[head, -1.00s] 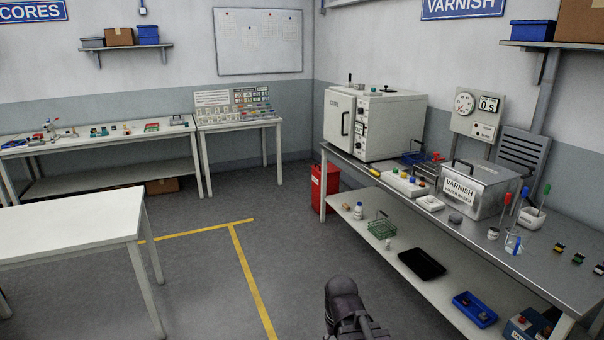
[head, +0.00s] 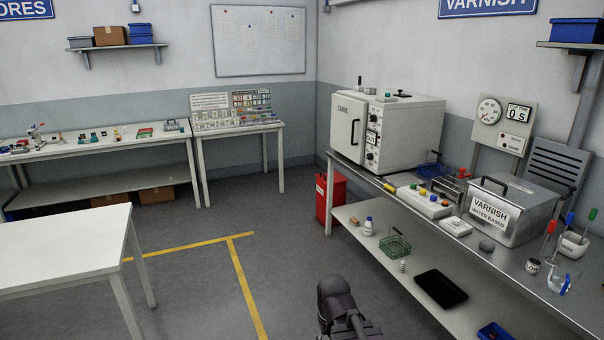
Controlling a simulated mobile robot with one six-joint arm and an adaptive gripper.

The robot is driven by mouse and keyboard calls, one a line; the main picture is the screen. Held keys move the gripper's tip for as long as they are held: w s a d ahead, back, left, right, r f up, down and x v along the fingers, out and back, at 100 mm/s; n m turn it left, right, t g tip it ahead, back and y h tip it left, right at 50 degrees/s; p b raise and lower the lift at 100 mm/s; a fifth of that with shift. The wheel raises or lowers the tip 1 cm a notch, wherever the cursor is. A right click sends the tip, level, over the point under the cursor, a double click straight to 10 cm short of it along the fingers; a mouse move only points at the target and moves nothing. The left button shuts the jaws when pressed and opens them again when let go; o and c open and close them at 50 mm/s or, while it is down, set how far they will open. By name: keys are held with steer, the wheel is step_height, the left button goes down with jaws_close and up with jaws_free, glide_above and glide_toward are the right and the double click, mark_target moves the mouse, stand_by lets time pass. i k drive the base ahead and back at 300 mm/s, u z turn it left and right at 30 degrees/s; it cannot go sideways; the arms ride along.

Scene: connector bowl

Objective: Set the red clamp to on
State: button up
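I cannot make out a red clamp for certain. A small device with a red part (head: 36,132) stands at the left end of the far bench (head: 90,150); it is too small to tell whether it is a clamp or how it is set. A dark, rounded part of my own arm shows at the bottom middle of the head view. My gripper's fingers do not show.
A white table (head: 65,245) stands at near left. A grey bench (head: 500,262) on the right carries a white oven (head: 395,130) and a varnish tank (head: 510,210). A red bin (head: 330,198) stands by it. The floor between is clear, with yellow lines (head: 190,246).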

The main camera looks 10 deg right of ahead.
mark_target(462, 170)
steer(key=z, duration=0.25)
steer(key=i, duration=0.8)
steer(key=z, duration=1.05)
steer(key=i, duration=0.9)
steer(key=z, duration=0.55)
